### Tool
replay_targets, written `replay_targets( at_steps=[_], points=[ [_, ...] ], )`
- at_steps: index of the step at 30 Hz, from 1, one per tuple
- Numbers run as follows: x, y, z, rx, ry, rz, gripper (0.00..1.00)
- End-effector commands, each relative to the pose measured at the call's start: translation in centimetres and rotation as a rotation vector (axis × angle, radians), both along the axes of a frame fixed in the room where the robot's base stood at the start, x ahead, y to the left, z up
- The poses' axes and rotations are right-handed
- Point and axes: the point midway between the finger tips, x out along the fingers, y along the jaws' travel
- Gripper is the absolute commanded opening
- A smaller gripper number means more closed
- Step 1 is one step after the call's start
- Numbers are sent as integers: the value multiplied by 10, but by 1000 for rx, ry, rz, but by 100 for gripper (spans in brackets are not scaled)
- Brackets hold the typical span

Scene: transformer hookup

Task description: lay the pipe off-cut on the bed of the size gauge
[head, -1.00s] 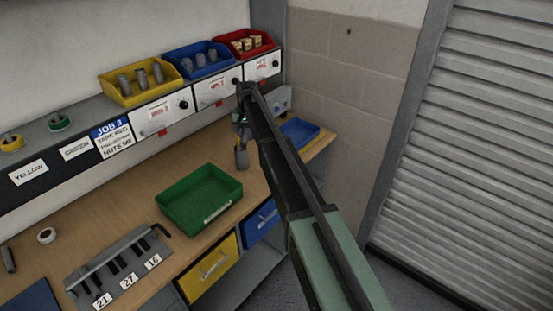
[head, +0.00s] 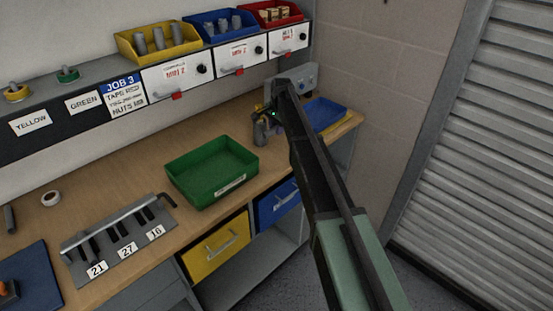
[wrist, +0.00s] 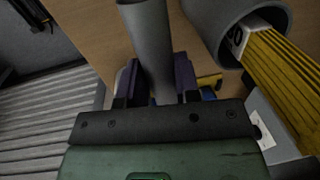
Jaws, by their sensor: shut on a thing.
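My gripper (head: 268,114) is at the right end of the bench, low in front of the grey panel. In the wrist view, my gripper (wrist: 158,85) is shut on a plain grey pipe off-cut (wrist: 147,35).
In the wrist view, a grey pot (wrist: 205,25) with yellow rods (wrist: 278,65) is close beside the pipe. A blue tray (head: 335,112) lies right of the gripper. A green tray (head: 205,195) and a numbered slotted rack (head: 125,266) stand to the left, with bare bench between.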

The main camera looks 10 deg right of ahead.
Motion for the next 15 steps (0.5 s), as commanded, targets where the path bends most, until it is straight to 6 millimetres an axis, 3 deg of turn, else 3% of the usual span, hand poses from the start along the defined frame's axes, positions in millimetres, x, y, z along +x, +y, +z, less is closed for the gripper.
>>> replay_targets(
  at_steps=[1, 3, 8, 15],
  points=[
    [0, 0, -30, 0, 0, 0, 4],
    [0, 0, -38, 0, 0, 0, 4],
    [0, 0, -36, 0, 0, 1, 4],
    [0, 0, -81, 0, 0, 1, 4]
  ],
)
